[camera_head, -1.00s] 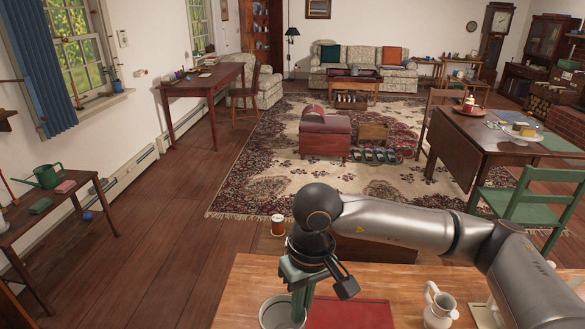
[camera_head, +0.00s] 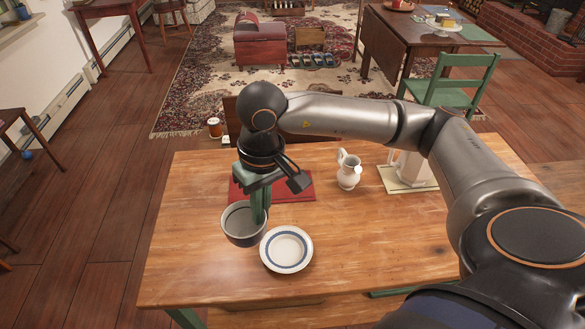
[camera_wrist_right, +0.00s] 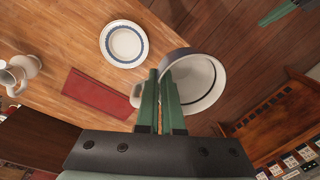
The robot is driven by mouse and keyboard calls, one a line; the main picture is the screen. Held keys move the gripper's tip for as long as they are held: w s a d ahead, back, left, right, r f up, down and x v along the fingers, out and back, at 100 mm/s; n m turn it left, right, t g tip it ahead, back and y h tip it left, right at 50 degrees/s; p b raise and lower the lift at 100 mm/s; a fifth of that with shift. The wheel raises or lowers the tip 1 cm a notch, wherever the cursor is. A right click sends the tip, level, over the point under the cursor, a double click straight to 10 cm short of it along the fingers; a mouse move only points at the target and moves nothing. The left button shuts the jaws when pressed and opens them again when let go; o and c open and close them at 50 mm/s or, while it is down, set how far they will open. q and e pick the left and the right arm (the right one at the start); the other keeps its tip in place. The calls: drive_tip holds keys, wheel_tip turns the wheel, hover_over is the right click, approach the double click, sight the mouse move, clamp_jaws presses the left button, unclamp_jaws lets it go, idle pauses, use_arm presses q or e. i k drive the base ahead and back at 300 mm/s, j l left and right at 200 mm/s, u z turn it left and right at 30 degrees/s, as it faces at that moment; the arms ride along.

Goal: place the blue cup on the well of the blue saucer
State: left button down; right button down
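The blue cup (camera_head: 243,226) looks grey-blue outside and pale inside. It hangs upright under my right gripper (camera_head: 260,212), left of the blue saucer. The wrist view shows the cup (camera_wrist_right: 205,80) large and close, appearing raised above the table. My right gripper (camera_wrist_right: 160,88) is shut on the cup's wall, with its handle beside the green fingers. The blue saucer (camera_head: 286,249) is white with a blue ring and lies empty and flat on the table. It also shows in the wrist view (camera_wrist_right: 124,43), apart from the cup. My left gripper is not in view.
A red mat (camera_head: 290,187) lies behind the cup on the wooden table (camera_head: 380,245). A white pitcher (camera_head: 349,171) stands right of the mat, and a pale board (camera_head: 400,184) lies beyond it. The table is clear right of the saucer.

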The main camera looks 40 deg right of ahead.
sight(294, 252)
drive_tip(key=k+z, duration=0.15)
drive_tip(key=z, duration=0.85)
drive_tip(key=i+j+z, duration=0.1)
drive_tip(key=j, duration=0.3)
drive_tip(key=i+j, duration=0.1)
drive_tip(key=j, duration=0.35)
drive_tip(key=z, duration=0.05)
